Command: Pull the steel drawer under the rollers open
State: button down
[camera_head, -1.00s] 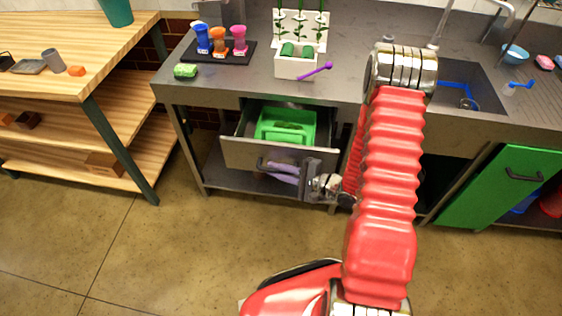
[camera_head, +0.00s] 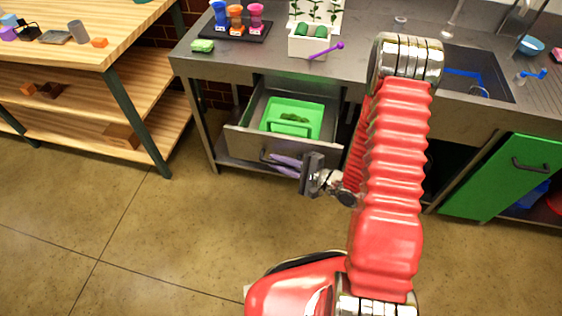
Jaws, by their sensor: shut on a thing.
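The steel drawer (camera_head: 300,151) under the counter stands open, pulled well out. A green tray (camera_head: 316,118) with darker green contents lies inside it. The drawer's dark handle (camera_head: 266,156) shows at the left of the front panel. My gripper (camera_head: 276,161), with pale purple fingers, is shut on this handle, and its wrist covers the right part of the drawer front. The exact contact of the fingers is small and partly hidden.
The grey counter (camera_head: 370,62) above holds a dark tray with blue, orange and pink pieces and a white planter (camera_head: 307,45). A wooden shelf (camera_head: 140,85) stands left. A green door (camera_head: 500,177) hangs open at right. The floor in front is clear.

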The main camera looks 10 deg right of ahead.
jog(key=c, duration=2)
grip_release()
jog(key=shift+c, duration=0.2)
jog(key=v, duration=1.4)
jog(key=shift+f, duration=0.1)
